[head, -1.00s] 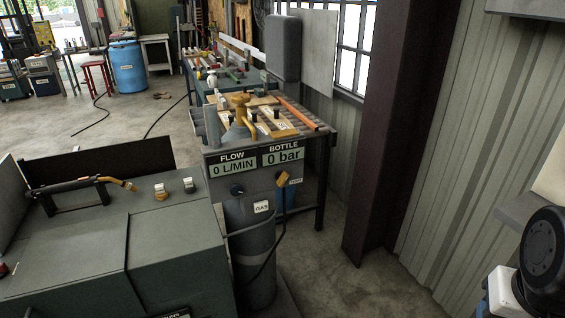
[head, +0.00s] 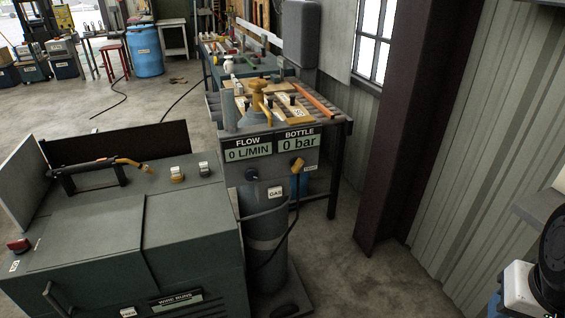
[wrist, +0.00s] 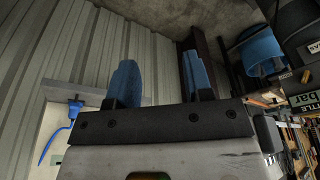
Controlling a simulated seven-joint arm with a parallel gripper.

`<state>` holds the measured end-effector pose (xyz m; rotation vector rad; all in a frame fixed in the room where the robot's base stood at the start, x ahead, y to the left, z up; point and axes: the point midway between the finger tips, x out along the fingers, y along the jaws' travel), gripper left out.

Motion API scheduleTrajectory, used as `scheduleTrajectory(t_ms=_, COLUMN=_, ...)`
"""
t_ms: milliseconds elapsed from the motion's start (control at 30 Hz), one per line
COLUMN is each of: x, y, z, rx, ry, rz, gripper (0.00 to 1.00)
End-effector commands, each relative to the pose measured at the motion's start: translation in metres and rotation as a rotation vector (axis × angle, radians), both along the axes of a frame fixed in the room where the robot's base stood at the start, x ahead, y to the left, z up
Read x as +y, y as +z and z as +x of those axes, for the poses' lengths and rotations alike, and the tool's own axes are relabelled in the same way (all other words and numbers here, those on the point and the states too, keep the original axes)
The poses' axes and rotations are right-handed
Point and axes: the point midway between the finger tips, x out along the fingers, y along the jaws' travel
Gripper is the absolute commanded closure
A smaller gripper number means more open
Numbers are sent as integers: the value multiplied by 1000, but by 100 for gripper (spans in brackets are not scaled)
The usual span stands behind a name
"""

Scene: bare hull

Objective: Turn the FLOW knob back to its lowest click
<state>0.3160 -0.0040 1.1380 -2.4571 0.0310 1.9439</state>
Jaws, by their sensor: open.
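The FLOW knob (head: 252,175) is a small dark knob on the grey panel face in the head view, below the FLOW readout (head: 247,149), which shows 0 L/MIN. Its pointer setting is too small to tell. The BOTTLE readout (head: 299,142) beside it shows 0 bar. My gripper (wrist: 160,78) shows in the wrist view with its two blue fingers apart and nothing between them. It is away from the panel, part of which shows at the right edge of that view. The fingers are not in the head view.
A grey gas bottle (head: 266,240) stands below the panel. A yellow valve (head: 298,165) sits right of the knob. A green welding machine (head: 100,220) is at left, and a work table (head: 330,130) is behind. A dark steel column (head: 405,130) and corrugated wall stand at right.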

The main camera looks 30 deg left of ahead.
Motion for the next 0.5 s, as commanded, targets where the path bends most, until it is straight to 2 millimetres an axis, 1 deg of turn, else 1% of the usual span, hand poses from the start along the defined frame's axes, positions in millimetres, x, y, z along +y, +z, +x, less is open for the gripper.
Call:
scheduleTrajectory(t_ms=33, x=0, y=0, z=0, rx=-1, ry=0, rz=0, gripper=45)
scheduleTrajectory(t_ms=133, x=2, y=0, z=4, rx=-7, ry=3, rz=1, gripper=30)
scheduleTrajectory(t_ms=267, x=8, y=-1, z=18, rx=-34, ry=12, rz=5, gripper=30)
scheduleTrajectory(t_ms=333, x=13, y=-2, z=30, rx=-59, ry=18, rz=9, gripper=30)
scheduleTrajectory(t_ms=467, x=30, y=-4, z=62, rx=-125, ry=38, rz=21, gripper=30)
scheduleTrajectory(t_ms=500, x=37, y=-5, z=73, rx=-149, ry=44, rz=28, gripper=30)
